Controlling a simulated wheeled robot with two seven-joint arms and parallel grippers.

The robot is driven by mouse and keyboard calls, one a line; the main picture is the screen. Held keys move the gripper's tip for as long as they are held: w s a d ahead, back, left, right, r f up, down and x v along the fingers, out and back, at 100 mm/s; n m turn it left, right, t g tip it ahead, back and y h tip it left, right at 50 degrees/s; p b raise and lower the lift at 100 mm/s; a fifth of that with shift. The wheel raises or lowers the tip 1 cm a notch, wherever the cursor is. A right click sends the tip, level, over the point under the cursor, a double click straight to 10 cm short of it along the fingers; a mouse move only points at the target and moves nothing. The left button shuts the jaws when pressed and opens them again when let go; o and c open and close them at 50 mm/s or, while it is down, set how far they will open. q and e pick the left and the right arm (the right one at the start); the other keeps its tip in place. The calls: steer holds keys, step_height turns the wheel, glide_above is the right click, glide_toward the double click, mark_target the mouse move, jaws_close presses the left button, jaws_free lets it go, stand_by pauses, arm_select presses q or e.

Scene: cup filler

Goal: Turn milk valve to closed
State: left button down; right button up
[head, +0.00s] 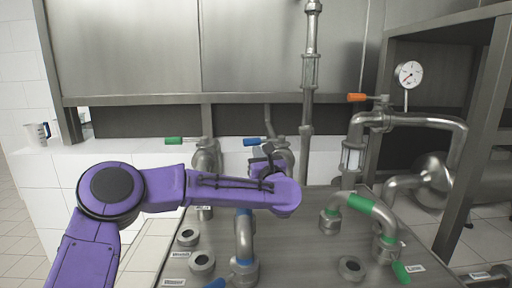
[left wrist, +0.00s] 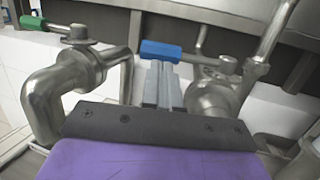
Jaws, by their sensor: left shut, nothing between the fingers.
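Three valves with coloured handles show in the head view: a green handle (head: 174,141), a blue handle (head: 257,142) and an orange handle (head: 357,97). Each handle lies roughly level and points left from its valve. I cannot tell from a label which one is the milk valve. My left gripper (head: 268,152) is at the blue handle, partly hidden by its own wrist. In the left wrist view, the shut, empty fingers (left wrist: 162,85) point at the blue handle (left wrist: 172,50), with the tips just below or against it; contact is unclear. The green handle (left wrist: 47,24) is at upper left.
A metal worktop (head: 300,262) carries pipe sockets, a blue-banded pipe (head: 244,238) and a green-banded pipe bend (head: 360,203). A vertical pipe (head: 308,100) rises right of the blue valve. A pressure gauge (head: 408,74) is at right.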

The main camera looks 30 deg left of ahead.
mark_target(250, 145)
arm_select(q)
steer(key=x, duration=0.2)
steer(key=shift+w+a+r, duration=0.1)
steer(key=shift+w+a, duration=0.05)
steer(key=shift+w, duration=0.05)
steer(key=a+b, duration=0.1)
steer(key=w+a+b, duration=0.1)
steer(key=shift+w+a+r, duration=0.1)
steer(key=shift+a, duration=0.25)
